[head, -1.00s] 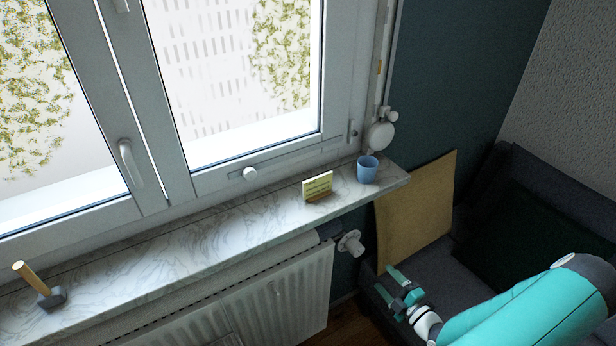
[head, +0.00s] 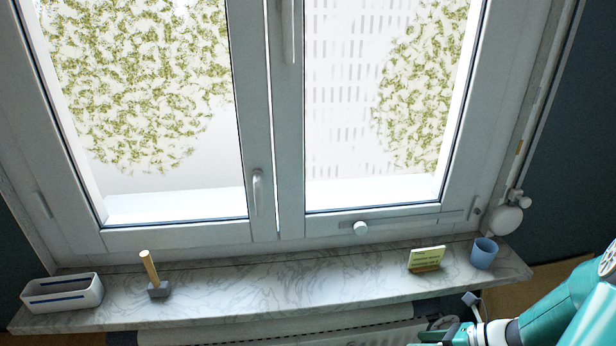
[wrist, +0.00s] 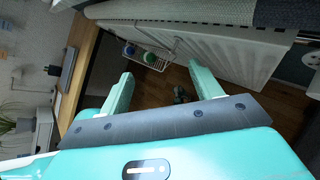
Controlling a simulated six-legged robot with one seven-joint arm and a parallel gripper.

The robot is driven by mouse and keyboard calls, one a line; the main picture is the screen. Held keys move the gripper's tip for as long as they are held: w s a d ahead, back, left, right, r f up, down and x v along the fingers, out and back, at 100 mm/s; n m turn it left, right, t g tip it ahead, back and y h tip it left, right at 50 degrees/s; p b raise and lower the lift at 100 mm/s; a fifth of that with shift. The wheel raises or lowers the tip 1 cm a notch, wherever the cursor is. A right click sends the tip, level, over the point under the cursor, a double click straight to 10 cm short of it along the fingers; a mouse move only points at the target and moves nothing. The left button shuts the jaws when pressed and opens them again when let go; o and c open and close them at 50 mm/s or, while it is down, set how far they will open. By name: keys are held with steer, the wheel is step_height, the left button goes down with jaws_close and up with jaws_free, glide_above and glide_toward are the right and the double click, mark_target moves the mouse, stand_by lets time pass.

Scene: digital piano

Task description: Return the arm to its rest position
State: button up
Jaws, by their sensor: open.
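My teal gripper (head: 448,338) is at the bottom right of the head view, below the front edge of the sill and partly cut off by the frame. In the wrist view my gripper (wrist: 165,82) shows two teal fingers spread apart with nothing between them. My teal arm reaches in from the right edge of the head view.
A white radiator (wrist: 215,45) and open wooden floor show in the wrist view.

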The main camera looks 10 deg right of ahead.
steer(key=s+a+r+n+h, duration=0.2)
steer(key=a+r+n, duration=0.3)
steer(key=n, duration=0.5)
steer(key=s+a+r+n+h, duration=0.3)
steer(key=a+r+n+h, duration=0.1)
steer(key=r+n, duration=0.6)
steer(key=s+a+r+n+h, duration=0.3)
steer(key=a+r+n, duration=0.3)
steer(key=r+n, duration=0.2)
steer(key=n+h, duration=0.1)
steer(key=n, duration=0.1)
steer(key=shift+a+r+n, duration=0.2)
steer(key=shift+n, duration=0.2)
